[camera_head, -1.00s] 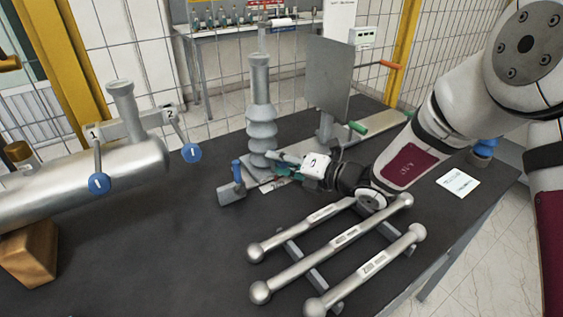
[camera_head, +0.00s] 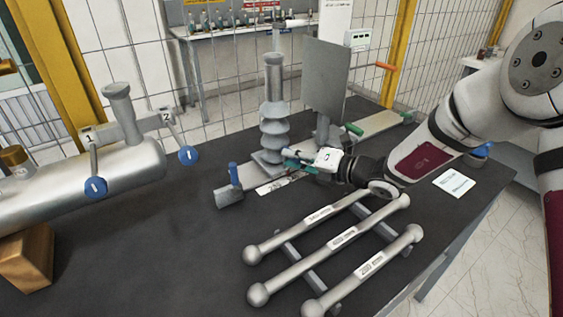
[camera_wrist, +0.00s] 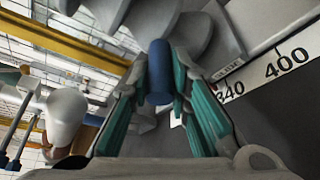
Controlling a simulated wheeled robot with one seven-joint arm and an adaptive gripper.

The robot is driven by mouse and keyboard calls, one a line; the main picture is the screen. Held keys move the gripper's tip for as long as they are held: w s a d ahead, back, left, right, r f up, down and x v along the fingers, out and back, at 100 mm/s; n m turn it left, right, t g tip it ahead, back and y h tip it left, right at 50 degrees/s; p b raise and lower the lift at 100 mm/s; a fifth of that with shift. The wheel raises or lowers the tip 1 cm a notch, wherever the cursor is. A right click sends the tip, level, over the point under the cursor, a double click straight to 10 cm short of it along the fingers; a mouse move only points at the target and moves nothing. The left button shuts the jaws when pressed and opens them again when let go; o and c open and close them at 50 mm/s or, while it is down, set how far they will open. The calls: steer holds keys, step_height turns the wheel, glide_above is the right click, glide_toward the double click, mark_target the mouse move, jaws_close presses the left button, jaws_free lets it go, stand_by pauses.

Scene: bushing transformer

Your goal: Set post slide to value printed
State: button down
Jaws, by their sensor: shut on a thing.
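The ribbed grey post (camera_head: 273,105) stands upright on a slide base on the dark table, in the middle of the head view. My gripper (camera_head: 298,164) is at the right of its foot. In the wrist view, my gripper's teal fingers (camera_wrist: 161,82) are shut around an upright blue handle (camera_wrist: 160,65) close to the post. The head view hides this handle. A white scale strip (camera_wrist: 285,62) beside it shows 340 and 400; a small tag above 340 is hard to read. The strip also shows before the post (camera_head: 280,183), where its numbers are unreadable.
A blue-handled grey end block (camera_head: 230,195) is left of the post, a grey upright plate (camera_head: 324,80) behind right. Labelled rods (camera_head: 330,250) lie on a rack in front. A white card (camera_head: 454,183) with unreadable print lies at right. A cylinder (camera_head: 90,185) with blue-knobbed levers is left.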

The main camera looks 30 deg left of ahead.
steer(key=shift+w+d, duration=0.3)
steer(key=shift+w, duration=0.25)
steer(key=c, duration=1.5)
jaws_free()
steer(key=shift+d, duration=0.1)
steer(key=v, duration=1.2)
steer(key=shift+s, duration=0.1)
